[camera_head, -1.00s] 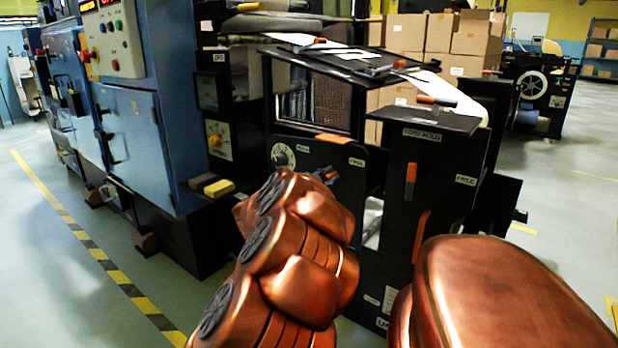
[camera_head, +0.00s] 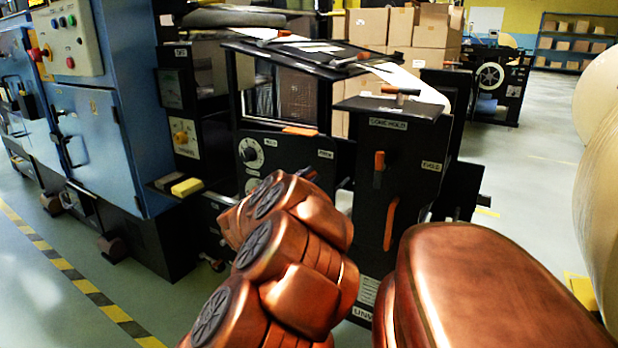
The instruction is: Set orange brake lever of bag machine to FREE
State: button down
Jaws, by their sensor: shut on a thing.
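The black bag machine stands at the middle, with a left panel (camera_head: 285,151) carrying a white dial and two small labels, the right one seeming to read FREE. My copper arm hides much of this panel. Just past the arm, a small dark end with a bit of orange shows at my gripper (camera_head: 308,174). My gripper is mostly hidden by the arm and is shut on what seems to be the orange brake lever; its exact angle cannot be told.
An orange handle (camera_head: 390,222) sits lower on the right panel. A blue cabinet (camera_head: 110,130) stands at left. A large tan roll (camera_head: 598,180) is at the right edge. Cartons (camera_head: 430,35) are stacked behind.

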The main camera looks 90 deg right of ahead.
jog(key=shift+s+f, duration=0.1)
jog(key=shift+f, duration=0.1)
jog(key=c, duration=1.1)
grip_release()
jog(key=shift+r, duration=0.1)
jog(key=shift+a, duration=0.1)
jog(key=v, duration=0.7)
jog(key=shift+a, duration=0.1)
jog(key=shift+w, duration=0.2)
